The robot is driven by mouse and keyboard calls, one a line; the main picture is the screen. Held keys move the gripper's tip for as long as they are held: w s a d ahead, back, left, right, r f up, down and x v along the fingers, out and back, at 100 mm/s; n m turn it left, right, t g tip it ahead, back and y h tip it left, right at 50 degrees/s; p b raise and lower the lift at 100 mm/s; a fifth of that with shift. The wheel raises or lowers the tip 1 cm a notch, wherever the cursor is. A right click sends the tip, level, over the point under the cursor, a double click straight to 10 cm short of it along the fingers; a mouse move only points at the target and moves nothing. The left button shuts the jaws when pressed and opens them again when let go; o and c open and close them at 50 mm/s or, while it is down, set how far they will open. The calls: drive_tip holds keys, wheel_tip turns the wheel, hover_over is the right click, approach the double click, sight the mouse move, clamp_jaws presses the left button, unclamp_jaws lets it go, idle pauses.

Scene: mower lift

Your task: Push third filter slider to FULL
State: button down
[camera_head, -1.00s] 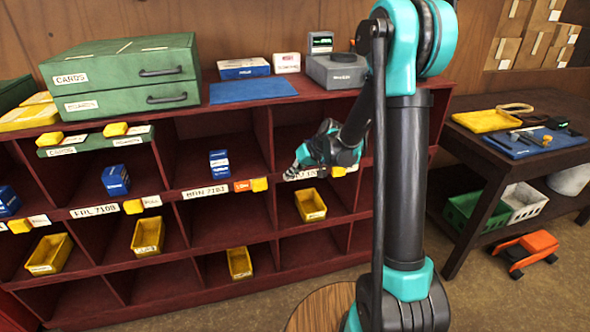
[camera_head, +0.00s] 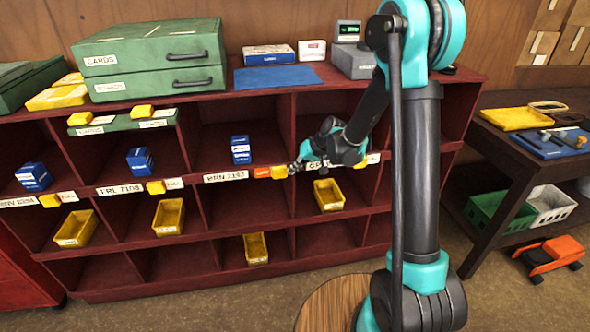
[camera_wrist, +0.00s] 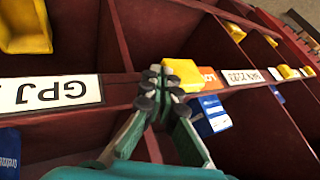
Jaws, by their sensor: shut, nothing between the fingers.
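Yellow slider knobs sit along the label rail of the shelf. The third from the left (camera_head: 279,172) is right of the "BRN 7183" label (camera_head: 226,176), with an orange tag (camera_head: 262,172) directly on its left. In the wrist view this knob (camera_wrist: 184,74) lies against or just beside my fingertips, with its orange tag (camera_wrist: 209,78) beyond it. My gripper (camera_head: 295,168) is shut and empty at the knob's right side; its fingertips (camera_wrist: 158,88) also show in the wrist view. Whether they touch the knob, I cannot tell.
A "GPJ" label (camera_wrist: 50,92) is on the rail on the gripper's other side. Blue boxes (camera_head: 241,150) stand in the upper compartments and yellow bins (camera_head: 328,195) in the lower ones. A round wooden stool (camera_head: 330,302) stands in front of the shelf.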

sight(274, 173)
drive_tip(key=a, duration=0.2)
drive_tip(key=s+a, duration=0.1)
drive_tip(key=a, duration=0.1)
drive_tip(key=s+a, duration=0.1)
drive_tip(key=a, duration=0.1)
drive_tip(key=shift+a, duration=0.2)
